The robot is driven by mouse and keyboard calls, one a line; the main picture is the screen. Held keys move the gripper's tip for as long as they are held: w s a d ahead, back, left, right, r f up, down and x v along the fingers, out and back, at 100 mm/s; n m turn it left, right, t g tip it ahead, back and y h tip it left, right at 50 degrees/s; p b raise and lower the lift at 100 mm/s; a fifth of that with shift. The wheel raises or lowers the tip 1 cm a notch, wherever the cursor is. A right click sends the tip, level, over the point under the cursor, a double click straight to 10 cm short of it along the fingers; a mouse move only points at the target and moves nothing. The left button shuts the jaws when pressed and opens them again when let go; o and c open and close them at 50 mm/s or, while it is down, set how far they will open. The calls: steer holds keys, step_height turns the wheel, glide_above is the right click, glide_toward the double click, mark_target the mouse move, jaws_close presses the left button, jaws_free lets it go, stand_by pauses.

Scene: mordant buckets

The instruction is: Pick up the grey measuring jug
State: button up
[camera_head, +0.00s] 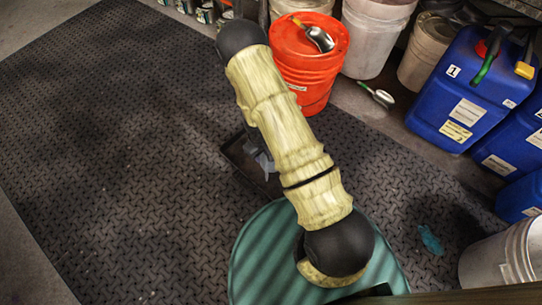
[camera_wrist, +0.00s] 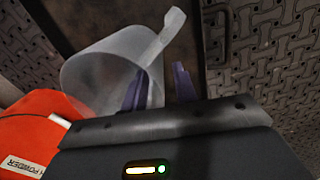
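The grey measuring jug (camera_wrist: 95,75) is translucent and lies tilted in the wrist view, its wide mouth toward the left. Its pale handle (camera_wrist: 163,35) runs up to the right, just beyond my fingertips. My gripper (camera_wrist: 160,80) is open, with its two dark purplish fingers apart. The left finger overlaps the jug's right side in the picture; I cannot tell if they touch. In the head view my arm hides the gripper and most of the jug's area; only a small pale grey piece (camera_head: 265,164) shows beside the arm, which I cannot identify.
An orange bucket (camera_head: 300,72) with a metal scoop (camera_head: 320,39) on its lid stands near the arm; it also shows in the wrist view (camera_wrist: 40,125). A dark tray (camera_head: 240,158) lies under the arm. A green round lid (camera_head: 255,265), white buckets and blue canisters (camera_head: 465,90) stand around.

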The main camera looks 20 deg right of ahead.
jaws_close()
steer(key=shift+r, duration=0.1)
step_height(320, 180, up, 10)
steer(key=p, duration=0.7)
steer(key=shift+p, duration=0.4)
